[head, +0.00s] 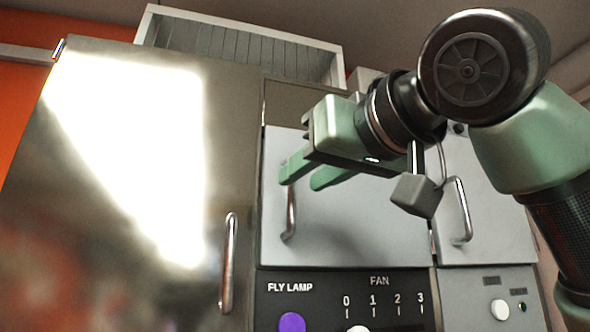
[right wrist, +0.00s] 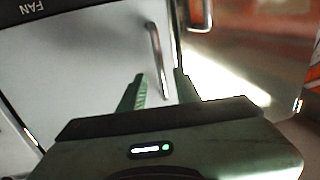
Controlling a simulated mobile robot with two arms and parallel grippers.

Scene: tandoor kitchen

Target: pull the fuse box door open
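A light grey door (head: 350,225) in the middle of the cabinet front appears closed; no label names it as the fuse box door. Its upright metal bar handle (head: 290,212) is on its left side. My right gripper (head: 301,178) is open in front of this door, fingers pointing left near the handle's upper end, which they partly hide. In the right wrist view the handle (right wrist: 155,55) appears beyond and between the two open fingertips (right wrist: 160,76). No grip on it shows. My left gripper is not in view.
A large shiny metal door (head: 120,190) with its own handle (head: 228,262) stands left. Another grey door with a handle (head: 462,212) is at right. A control panel (head: 345,300) marked FLY LAMP and FAN lies below. A slatted box (head: 235,45) sits on top.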

